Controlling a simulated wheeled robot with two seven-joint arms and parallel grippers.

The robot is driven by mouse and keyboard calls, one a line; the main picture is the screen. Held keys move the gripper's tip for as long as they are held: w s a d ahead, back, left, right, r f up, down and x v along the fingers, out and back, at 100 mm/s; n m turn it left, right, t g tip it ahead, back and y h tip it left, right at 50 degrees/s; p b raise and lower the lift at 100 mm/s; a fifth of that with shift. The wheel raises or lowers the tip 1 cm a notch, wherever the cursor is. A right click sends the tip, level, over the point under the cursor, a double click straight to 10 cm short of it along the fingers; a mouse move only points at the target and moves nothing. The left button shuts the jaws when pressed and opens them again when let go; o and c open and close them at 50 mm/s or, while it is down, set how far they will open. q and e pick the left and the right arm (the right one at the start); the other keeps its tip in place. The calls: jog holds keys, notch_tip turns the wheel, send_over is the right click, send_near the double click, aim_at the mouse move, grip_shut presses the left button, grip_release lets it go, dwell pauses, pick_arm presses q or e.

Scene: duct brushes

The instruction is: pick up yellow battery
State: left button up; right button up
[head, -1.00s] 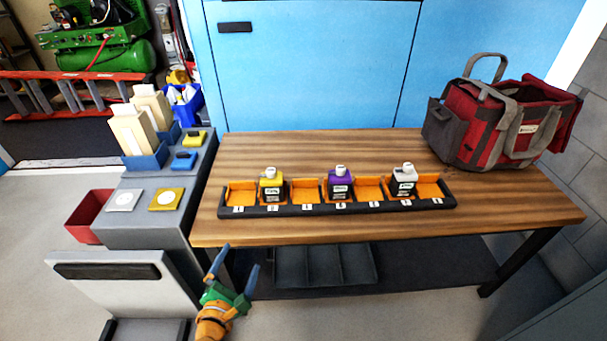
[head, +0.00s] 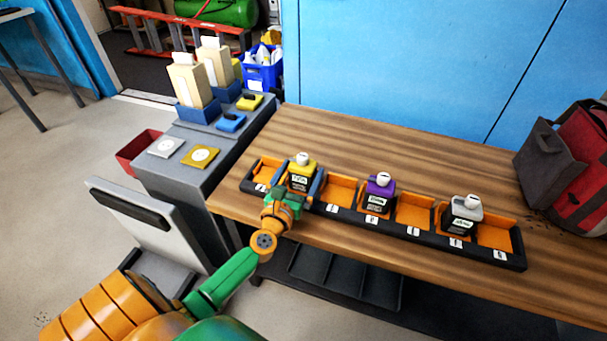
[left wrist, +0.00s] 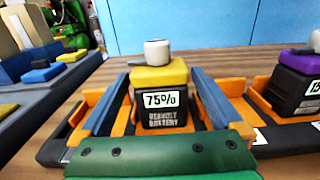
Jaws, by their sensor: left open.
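The yellow battery (head: 302,174) has a yellow top, a grey-white knob and a black body, and stands upright in an orange slot of the black rack (head: 345,213). In the left wrist view the yellow battery (left wrist: 160,96) carries a "75%" label. My left gripper (head: 299,178) is open, with one blue finger on each side of the battery. In the left wrist view its fingers (left wrist: 160,100) flank the battery, with small gaps visible. My right gripper is not in view.
A purple battery (head: 378,193) and a white-topped battery (head: 463,214) stand in other slots, with empty slots between. A grey cabinet (head: 225,145) with boxes is at left. A red bag (head: 585,165) sits at right. The wooden table (head: 400,145) is clear behind the rack.

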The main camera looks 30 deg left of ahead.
pick_arm(q)
grip_shut()
